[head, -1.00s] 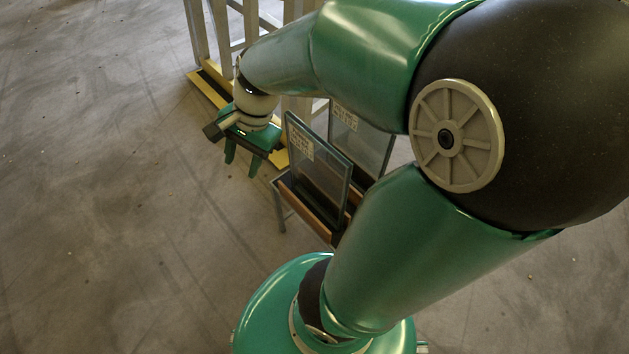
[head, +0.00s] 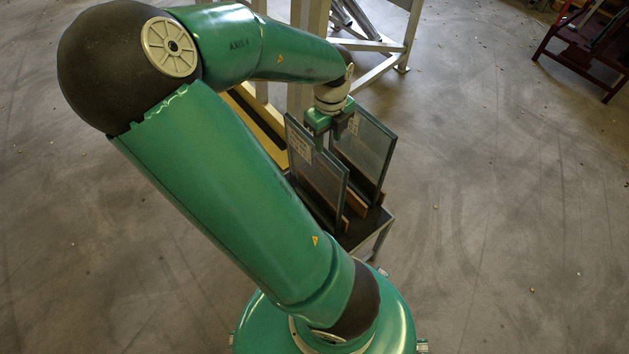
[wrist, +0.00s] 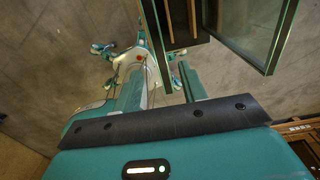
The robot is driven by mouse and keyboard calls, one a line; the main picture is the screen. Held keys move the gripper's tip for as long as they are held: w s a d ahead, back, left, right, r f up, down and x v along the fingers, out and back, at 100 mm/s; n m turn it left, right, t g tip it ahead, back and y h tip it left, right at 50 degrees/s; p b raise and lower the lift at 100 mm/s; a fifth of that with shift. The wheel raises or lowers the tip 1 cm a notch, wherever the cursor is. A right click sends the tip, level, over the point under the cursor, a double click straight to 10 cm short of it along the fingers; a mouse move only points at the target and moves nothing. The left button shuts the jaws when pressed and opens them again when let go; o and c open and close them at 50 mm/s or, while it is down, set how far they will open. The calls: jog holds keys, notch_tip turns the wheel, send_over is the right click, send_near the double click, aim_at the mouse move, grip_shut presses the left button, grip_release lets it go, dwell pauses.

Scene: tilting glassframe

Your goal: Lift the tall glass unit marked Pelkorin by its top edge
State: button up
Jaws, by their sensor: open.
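Two framed glass units stand upright, side by side, in a low rack (head: 371,229). The left unit (head: 322,179) and the right unit (head: 368,152) each bear a pale label near the top; the lettering is too small to read, so I cannot tell which is marked Pelkorin. My gripper (head: 331,135) is open at the left unit's top edge. In the wrist view, one pane (wrist: 155,40) shows nearly edge-on between the two fingers of my gripper (wrist: 163,85), with the other pane (wrist: 245,28) to the right. Contact cannot be judged.
A pale metal frame (head: 383,68) with a yellow-edged base (head: 257,125) stands behind the rack. A dark red stand (head: 580,50) is at the far upper right.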

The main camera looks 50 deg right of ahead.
aim_at(326, 162)
jog(key=f, duration=1.1)
jog(key=shift+w+d, duration=0.1)
jog(key=shift+w, duration=0.1)
jog(key=shift+c, duration=0.4)
grip_shut()
jog(key=shift+d+r, duration=0.1)
dwell(0.5)
